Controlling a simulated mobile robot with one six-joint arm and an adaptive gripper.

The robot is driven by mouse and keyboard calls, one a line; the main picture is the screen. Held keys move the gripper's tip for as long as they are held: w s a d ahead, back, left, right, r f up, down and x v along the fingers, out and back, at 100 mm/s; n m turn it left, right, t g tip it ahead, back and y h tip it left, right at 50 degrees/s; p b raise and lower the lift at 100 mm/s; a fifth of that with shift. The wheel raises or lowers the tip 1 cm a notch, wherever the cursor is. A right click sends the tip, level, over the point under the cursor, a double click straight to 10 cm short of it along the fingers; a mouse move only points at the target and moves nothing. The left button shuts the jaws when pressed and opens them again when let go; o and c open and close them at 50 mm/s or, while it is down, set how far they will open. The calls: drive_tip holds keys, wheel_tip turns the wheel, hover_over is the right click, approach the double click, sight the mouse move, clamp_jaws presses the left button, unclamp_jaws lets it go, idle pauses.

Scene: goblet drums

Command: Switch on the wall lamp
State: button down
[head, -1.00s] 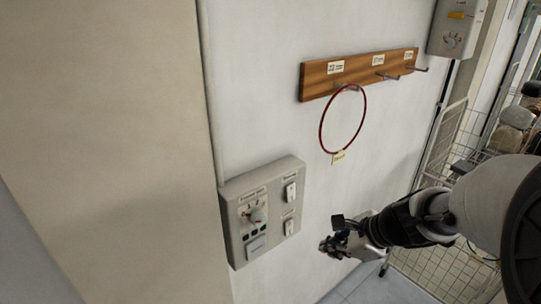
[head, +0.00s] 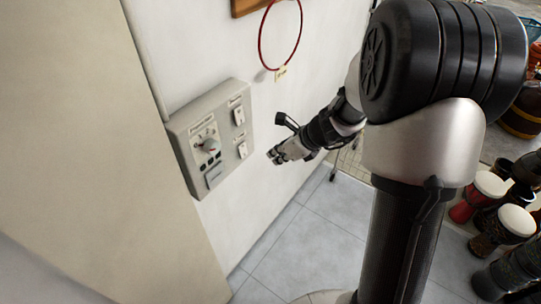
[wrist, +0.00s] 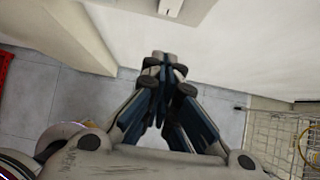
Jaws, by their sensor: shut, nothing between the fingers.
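A grey control box (head: 212,138) is mounted on the white wall, left of centre in the head view. It carries a round dial (head: 207,146), an upper rocker switch (head: 238,116), a lower rocker switch (head: 242,150) and a flat plate at the bottom. Its labels are too small to read. No lamp can be made out. My gripper (head: 273,156) is just right of the box, near the lower switch and apparently apart from it. In the wrist view my gripper (wrist: 161,58) has its fingertips together and empty, with a corner of a pale box (wrist: 171,7) above them.
A red ring (head: 281,35) hangs from a wooden rack (head: 250,5) above the box. A wire cage (wrist: 278,135) stands at the right in the wrist view. Several drums (head: 515,222) stand on the floor at the right. The tiled floor (head: 290,250) below is clear.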

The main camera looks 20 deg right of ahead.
sight(243, 150)
drive_tip(key=w+a+f+b, duration=0.3)
drive_tip(key=w+a+f, duration=0.2)
drive_tip(key=w+f, duration=0.2)
drive_tip(key=shift+w+a, duration=0.15)
drive_tip(key=shift+w+a+f, duration=0.15)
drive_tip(key=shift+w+a, duration=0.1)
drive_tip(key=shift+w, duration=0.05)
idle(0.3)
